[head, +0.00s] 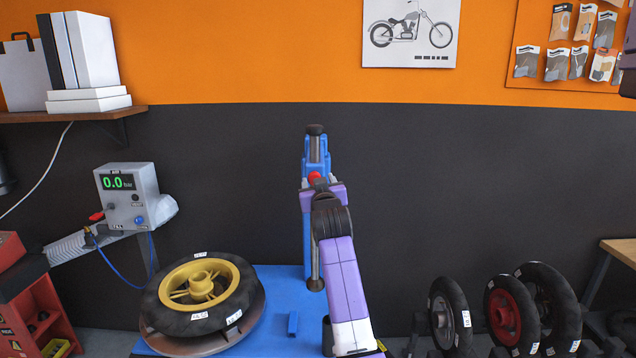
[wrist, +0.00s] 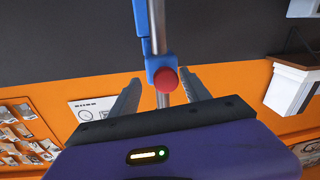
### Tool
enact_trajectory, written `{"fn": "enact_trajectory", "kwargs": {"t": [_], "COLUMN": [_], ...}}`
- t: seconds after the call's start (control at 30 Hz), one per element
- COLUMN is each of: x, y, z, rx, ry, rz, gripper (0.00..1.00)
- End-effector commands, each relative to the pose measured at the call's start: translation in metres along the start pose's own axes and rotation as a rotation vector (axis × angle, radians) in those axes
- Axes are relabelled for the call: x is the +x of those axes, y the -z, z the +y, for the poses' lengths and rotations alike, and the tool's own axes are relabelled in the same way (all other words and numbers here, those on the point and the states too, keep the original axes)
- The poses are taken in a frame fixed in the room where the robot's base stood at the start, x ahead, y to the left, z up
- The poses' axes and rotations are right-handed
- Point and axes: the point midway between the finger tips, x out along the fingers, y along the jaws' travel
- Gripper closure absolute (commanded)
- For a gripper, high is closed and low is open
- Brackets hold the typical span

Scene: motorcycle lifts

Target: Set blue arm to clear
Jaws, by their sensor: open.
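The blue arm (head: 307,225) of the tyre changer stands upright behind the blue machine bed (head: 270,318). A steel rod (head: 315,258) hangs along it, with a dark foot at its lower end. A red knob (head: 314,177) sits high on the arm. My gripper (head: 320,187) is in front of the arm at knob height, and my own wrist hides part of the arm. In the wrist view, my gripper (wrist: 160,78) is open, with the red knob (wrist: 165,80) and the rod (wrist: 157,25) showing between the fingers. I cannot tell whether either finger touches the knob.
A yellow-rimmed wheel (head: 200,290) lies flat on the turntable at the bed's left. A gauge box (head: 128,195) reads 0.0 on the wall side, with a blue hose. Several wheels (head: 505,315) stand at the right. A red cart (head: 35,310) is at far left.

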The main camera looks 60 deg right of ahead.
Motion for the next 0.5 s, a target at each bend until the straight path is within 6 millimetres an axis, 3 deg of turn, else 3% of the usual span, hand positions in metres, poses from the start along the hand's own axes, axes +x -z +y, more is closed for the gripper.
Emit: {"fn": "enact_trajectory", "kwargs": {"t": [0.3, 0.5], "x": [-0.044, -0.053], "y": [-0.002, -0.001], "z": [0.000, 0.002], "rx": [-0.001, 0.000], "ry": [-0.001, -0.002], "rz": [0.000, -0.001], "gripper": [0.45, 0.45]}}
